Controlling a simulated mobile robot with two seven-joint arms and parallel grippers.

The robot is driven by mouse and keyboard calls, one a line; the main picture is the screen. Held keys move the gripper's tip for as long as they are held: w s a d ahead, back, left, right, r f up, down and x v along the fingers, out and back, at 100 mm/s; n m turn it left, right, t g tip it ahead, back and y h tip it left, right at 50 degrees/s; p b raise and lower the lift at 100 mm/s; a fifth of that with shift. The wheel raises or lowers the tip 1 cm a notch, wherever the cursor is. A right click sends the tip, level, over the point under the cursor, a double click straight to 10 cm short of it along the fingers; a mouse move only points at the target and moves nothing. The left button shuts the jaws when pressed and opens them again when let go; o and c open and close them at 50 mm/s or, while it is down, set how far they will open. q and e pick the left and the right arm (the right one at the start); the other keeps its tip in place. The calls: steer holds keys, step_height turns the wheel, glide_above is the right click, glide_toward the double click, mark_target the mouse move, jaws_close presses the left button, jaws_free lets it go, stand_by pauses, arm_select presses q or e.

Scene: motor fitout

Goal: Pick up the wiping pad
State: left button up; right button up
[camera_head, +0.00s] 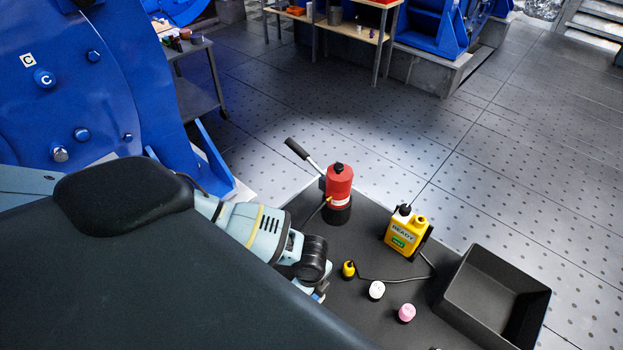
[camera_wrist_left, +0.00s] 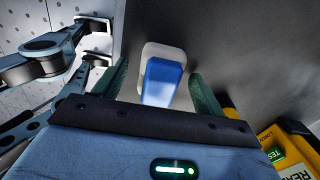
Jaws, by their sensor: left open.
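A small block with a blue top and an off-white base, which looks like the wiping pad (camera_wrist_left: 163,78), lies on the dark tabletop in the left wrist view. My left gripper (camera_wrist_left: 158,70) is open, with one dark green finger on each side of the pad. Gaps show between the fingers and the pad, and I cannot tell the height above the table. In the head view the left arm reaches in over the table, and its own links and my dark body hide the fingers and the pad. My right gripper is not in view.
On the table are a red bottle-shaped unit (camera_head: 339,185) with a lever, a yellow bottle (camera_head: 405,235), also in the left wrist view (camera_wrist_left: 283,148), a small yellow item (camera_head: 348,269), a white cap (camera_head: 376,290), a pink cap (camera_head: 406,313) and an empty black bin (camera_head: 452,314).

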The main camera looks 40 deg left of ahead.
arm_select(q)
steer(key=shift+f, duration=0.3)
steer(key=shift+c, duration=0.3)
steer(key=c, duration=1)
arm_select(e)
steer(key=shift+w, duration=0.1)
arm_select(q)
steer(key=shift+r, duration=0.15)
steer(key=shift+r, duration=0.55)
step_height(320, 180, up, 2)
steer(key=shift+r, duration=0.25)
steer(key=s+d, duration=0.3)
steer(key=s, duration=0.4)
steer(key=s+d+r+p, duration=0.1)
steer(key=s+d, duration=0.3)
steer(key=s, duration=0.3)
steer(key=shift+s, duration=0.2)
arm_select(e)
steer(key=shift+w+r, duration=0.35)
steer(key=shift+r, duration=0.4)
